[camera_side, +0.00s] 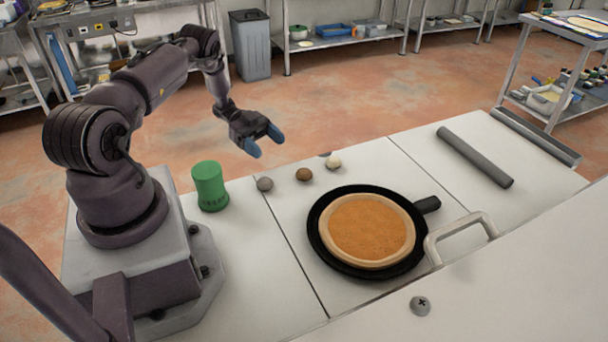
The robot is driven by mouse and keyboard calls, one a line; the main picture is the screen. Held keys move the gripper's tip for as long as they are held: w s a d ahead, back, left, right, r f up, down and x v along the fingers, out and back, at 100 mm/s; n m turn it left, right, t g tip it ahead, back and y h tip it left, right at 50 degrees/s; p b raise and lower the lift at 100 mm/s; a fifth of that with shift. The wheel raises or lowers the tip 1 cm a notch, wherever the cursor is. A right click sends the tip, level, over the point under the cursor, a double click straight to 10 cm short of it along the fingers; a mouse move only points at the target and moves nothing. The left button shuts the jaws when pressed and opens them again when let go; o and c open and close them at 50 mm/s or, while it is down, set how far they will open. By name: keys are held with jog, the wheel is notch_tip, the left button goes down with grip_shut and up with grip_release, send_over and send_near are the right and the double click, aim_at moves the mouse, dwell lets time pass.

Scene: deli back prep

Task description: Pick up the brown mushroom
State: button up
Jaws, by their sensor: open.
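The brown mushroom (303,174) sits on the white worktop, between a grey mushroom (265,184) on its left and a cream-white mushroom (333,162) on its right. My gripper (264,144) is open and empty, with its two blue fingertips spread apart. In the side view it appears above and to the left of the brown mushroom, apart from it. Nothing hides the brown mushroom.
A black pan (318,244) holding a round, orange-topped crust (366,230) lies in front of the mushrooms. A green can (210,186) stands to the left. A grey bar (474,157) lies at right. A metal handle (459,231) rises beside the pan.

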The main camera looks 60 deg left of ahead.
aim_at(302, 169)
jog(key=x, duration=0.7)
jog(key=shift+w+d+r, duration=0.1)
jog(key=shift+d, duration=0.15)
jog(key=shift+w+x, duration=0.1)
jog(key=shift+x, duration=1.25)
jog(key=shift+w+x, duration=0.15)
jog(key=shift+x, duration=1.2)
jog(key=shift+a+r, duration=0.1)
jog(key=shift+r, duration=0.1)
jog(key=c, duration=1)
